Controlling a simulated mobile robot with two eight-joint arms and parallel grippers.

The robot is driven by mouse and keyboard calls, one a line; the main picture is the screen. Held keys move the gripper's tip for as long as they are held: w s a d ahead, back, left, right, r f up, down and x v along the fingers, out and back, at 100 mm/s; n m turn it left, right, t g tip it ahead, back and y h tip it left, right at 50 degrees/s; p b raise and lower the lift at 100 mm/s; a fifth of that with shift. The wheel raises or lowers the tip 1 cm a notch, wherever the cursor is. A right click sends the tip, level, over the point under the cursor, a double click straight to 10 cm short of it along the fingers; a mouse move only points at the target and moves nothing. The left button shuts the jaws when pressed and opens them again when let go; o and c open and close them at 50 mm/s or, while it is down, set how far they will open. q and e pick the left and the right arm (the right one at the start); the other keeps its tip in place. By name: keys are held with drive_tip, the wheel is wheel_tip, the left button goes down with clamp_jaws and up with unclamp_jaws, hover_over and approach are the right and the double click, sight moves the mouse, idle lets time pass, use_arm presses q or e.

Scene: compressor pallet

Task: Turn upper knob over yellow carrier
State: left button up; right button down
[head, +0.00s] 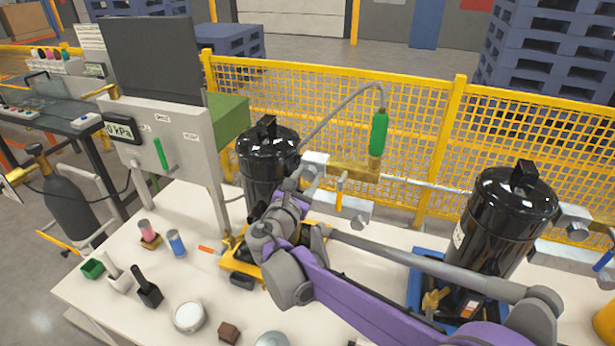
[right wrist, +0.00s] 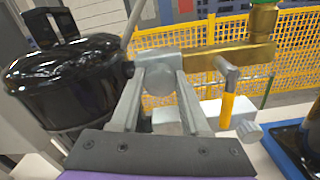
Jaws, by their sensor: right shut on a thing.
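The yellow carrier (head: 232,262) lies on the white table and bears a black compressor (head: 258,150). In the right wrist view the compressor (right wrist: 65,85) stands at the left. My right gripper (head: 305,178) is beside the valve block, right of the compressor. In the right wrist view its two fingers (right wrist: 158,95) are shut on the grey upper knob (right wrist: 158,78), one finger on each side. A lower grey knob (right wrist: 249,131) sits to the right and is free. In the head view my arm hides much of the carrier. My left gripper is not in view.
A brass fitting (head: 350,170) with a green cylinder (head: 379,134) and a yellow-handled lever (head: 339,192) are close to the right gripper. A second compressor (head: 500,220) stands on a blue carrier (head: 424,286). Small items crowd the table's front left. A yellow mesh fence (head: 420,122) stands behind.

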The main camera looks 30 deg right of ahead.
drive_tip(key=shift+c, duration=1.9)
unclamp_jaws()
drive_tip(key=shift+s+a, duration=0.1)
drive_tip(key=v, duration=1)
drive_tip(key=shift+s+a+b, duration=0.15)
drive_tip(key=shift+s+b, duration=0.1)
drive_tip(key=shift+b, duration=0.1)
